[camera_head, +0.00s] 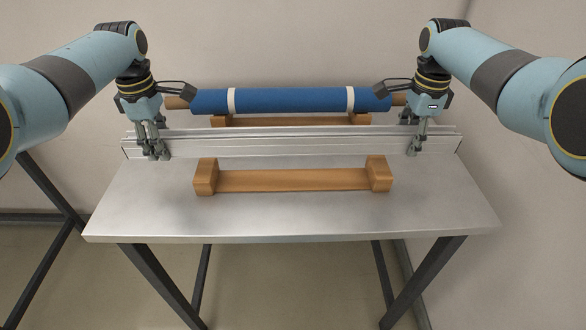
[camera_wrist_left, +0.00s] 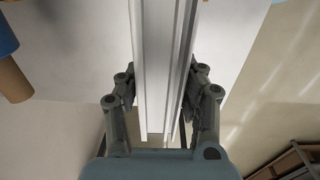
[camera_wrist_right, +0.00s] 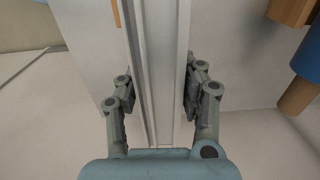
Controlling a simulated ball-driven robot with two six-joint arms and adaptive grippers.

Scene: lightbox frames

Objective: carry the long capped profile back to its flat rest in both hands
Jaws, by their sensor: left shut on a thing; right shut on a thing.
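The long silver profile (camera_head: 290,146) runs left to right across the back half of the table, level and nearly straight. My left gripper (camera_head: 155,152) is shut on it near its left end, and my right gripper (camera_head: 415,150) is shut on it near its right end. In the left wrist view the profile (camera_wrist_left: 163,70) passes between the fingers; in the right wrist view the profile (camera_wrist_right: 158,70) does too. I cannot make out the end caps clearly. A wooden rest (camera_head: 290,181) with two raised end blocks stands empty in front of the profile.
A blue roll (camera_head: 290,100) with two white bands and wooden ends lies behind the profile, over a second wooden rest (camera_head: 290,122). The metal tabletop (camera_head: 290,218) is bare in front of and beside the empty rest. A wall stands behind.

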